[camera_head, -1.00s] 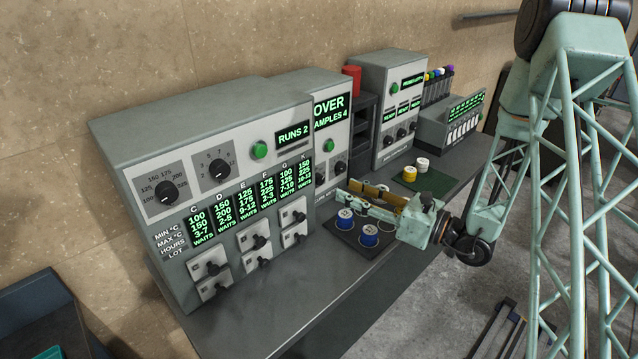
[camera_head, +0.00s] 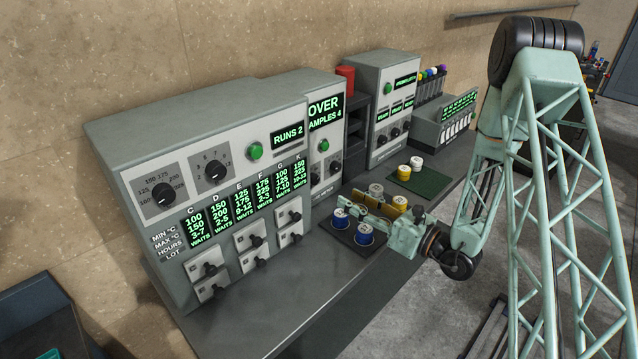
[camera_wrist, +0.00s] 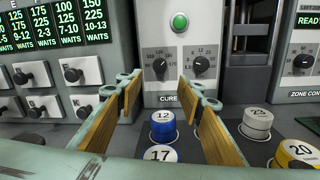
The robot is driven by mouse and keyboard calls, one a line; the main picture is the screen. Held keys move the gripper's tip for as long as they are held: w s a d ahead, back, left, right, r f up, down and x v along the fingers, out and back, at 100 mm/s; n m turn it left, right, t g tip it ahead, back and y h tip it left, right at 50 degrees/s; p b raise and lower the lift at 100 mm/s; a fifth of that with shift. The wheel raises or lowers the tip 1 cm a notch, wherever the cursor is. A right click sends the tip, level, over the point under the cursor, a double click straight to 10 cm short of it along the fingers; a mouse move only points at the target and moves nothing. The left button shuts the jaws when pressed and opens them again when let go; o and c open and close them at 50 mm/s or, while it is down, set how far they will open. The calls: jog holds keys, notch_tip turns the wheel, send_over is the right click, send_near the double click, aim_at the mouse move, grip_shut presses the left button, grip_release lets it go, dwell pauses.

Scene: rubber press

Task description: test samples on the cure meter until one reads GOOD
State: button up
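My gripper (camera_head: 366,202) is low over a dark sample tray (camera_head: 335,233). In the wrist view its wood-coloured fingers (camera_wrist: 160,95) are apart with nothing held. Blue sample 12 (camera_wrist: 163,126) shows between the fingers, and blue sample 17 (camera_wrist: 161,154) lies nearer the camera, partly hidden. A grey sample 23 (camera_wrist: 256,122) and a yellow sample 20 (camera_wrist: 298,153) sit to the right. The cure meter (camera_head: 325,150) is behind the tray; its display (camera_head: 326,113) reads OVER, SAMPLES 4. Its green button (camera_wrist: 180,22) and two knobs show in the wrist view.
At left stands an oven-like unit (camera_head: 150,140) reading RUNS 2, with knobs, lot columns and switches. A green mat (camera_head: 427,182) holds a yellow and a white sample. A zone-control unit (camera_head: 378,75) stands behind. The bench front at left is clear.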

aim_at(317, 181)
jog(key=shift+a, duration=0.15)
jog(key=shift+x, duration=6.75)
jog(key=c, duration=0.8)
jog(key=shift+c, duration=0.2)
jog(key=shift+f+n+b, duration=0.1)
jog(key=shift+n+b, duration=0.5)
jog(key=shift+b, duration=0.3)
jog(key=n+b, duration=0.4)
jog(key=b, duration=0.1)
jog(key=shift+n, duration=0.3)
jog(key=n+b, duration=0.2)
jog(key=b, duration=0.1)
jog(key=shift+n+b, duration=0.3)
jog(key=shift+h, duration=0.3)
